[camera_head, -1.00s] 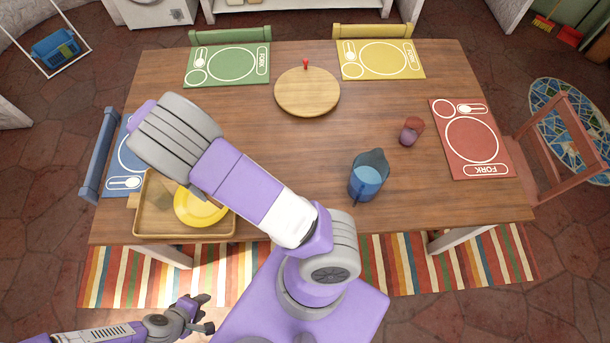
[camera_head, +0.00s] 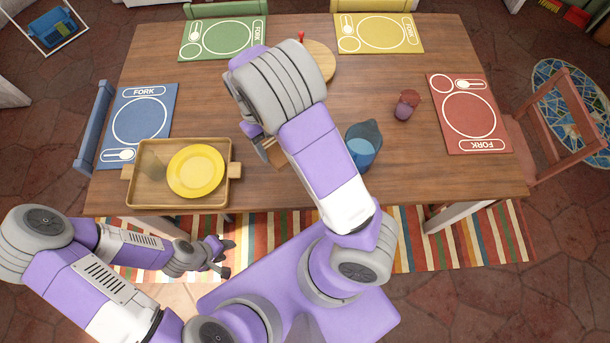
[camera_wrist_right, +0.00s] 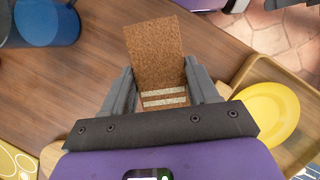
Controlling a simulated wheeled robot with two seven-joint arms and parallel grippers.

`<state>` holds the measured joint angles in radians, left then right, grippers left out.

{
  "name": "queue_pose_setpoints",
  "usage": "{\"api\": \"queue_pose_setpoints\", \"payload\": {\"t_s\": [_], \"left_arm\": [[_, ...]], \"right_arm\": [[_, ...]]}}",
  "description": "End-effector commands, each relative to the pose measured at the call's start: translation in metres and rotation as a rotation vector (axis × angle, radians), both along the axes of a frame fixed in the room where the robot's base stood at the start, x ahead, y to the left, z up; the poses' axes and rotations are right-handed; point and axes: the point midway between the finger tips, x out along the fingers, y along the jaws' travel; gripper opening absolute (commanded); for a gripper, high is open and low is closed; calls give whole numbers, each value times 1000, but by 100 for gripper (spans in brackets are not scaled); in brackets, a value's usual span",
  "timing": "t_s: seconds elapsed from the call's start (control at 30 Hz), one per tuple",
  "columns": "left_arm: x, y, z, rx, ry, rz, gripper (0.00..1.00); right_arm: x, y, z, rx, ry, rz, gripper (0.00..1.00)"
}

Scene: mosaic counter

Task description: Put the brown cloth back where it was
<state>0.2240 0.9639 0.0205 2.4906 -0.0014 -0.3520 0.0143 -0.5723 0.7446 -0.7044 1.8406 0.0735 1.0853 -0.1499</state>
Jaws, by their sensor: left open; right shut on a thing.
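The brown cloth (camera_wrist_right: 155,50) is a flat brown piece with pale stripes at its near end. My right gripper (camera_wrist_right: 163,90) is shut on it and holds it between its two fingers in the right wrist view. In the head view my right gripper (camera_head: 262,146) is over the table, right of the wooden tray and left of the blue pitcher, and only a bit of the cloth (camera_head: 274,153) shows past my arm. My left gripper (camera_head: 222,257) is open and empty, low in front of the table.
The wooden tray (camera_head: 140,202) holds a yellow plate (camera_head: 195,172). A blue pitcher (camera_head: 361,152) and a reddish glass (camera_head: 406,105) stand to the right. A round board (camera_head: 320,62) is partly hidden behind my arm. Blue, green, yellow and red placemats lie along the edges.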

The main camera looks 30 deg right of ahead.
Motion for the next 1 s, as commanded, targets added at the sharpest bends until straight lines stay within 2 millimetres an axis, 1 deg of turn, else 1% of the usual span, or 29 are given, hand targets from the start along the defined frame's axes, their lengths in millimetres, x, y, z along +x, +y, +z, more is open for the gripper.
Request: {"api": "queue_pose_setpoints", "payload": {"t_s": [0.03,0.1,0.2,0.33,0.43,0.57,0.67,0.83,0.9,1.0], "left_arm": [[0,0,-21,1,1,1,43],[-1,1,-39,1,2,1,43],[-1,1,-63,1,2,1,43],[0,1,-86,1,2,1,43],[0,0,-98,1,1,1,43],[0,0,-105,1,1,1,43],[0,0,-112,1,1,1,43],[0,0,-125,0,0,1,43],[0,0,-128,1,1,1,43],[0,0,-130,1,1,1,43]], "right_arm": [[-8,1,-13,7,-2,48,26],[-20,0,-20,9,-3,127,26],[-35,-5,-28,7,-4,244,26],[-48,-12,-34,4,-4,381,26],[-54,-17,-36,2,-1,461,26],[-58,-21,-38,0,1,519,26],[-59,-21,-51,1,5,535,26],[-59,-21,-83,0,5,535,26],[-59,-21,-92,0,5,534,26],[-59,-21,-98,1,4,534,26]]}}
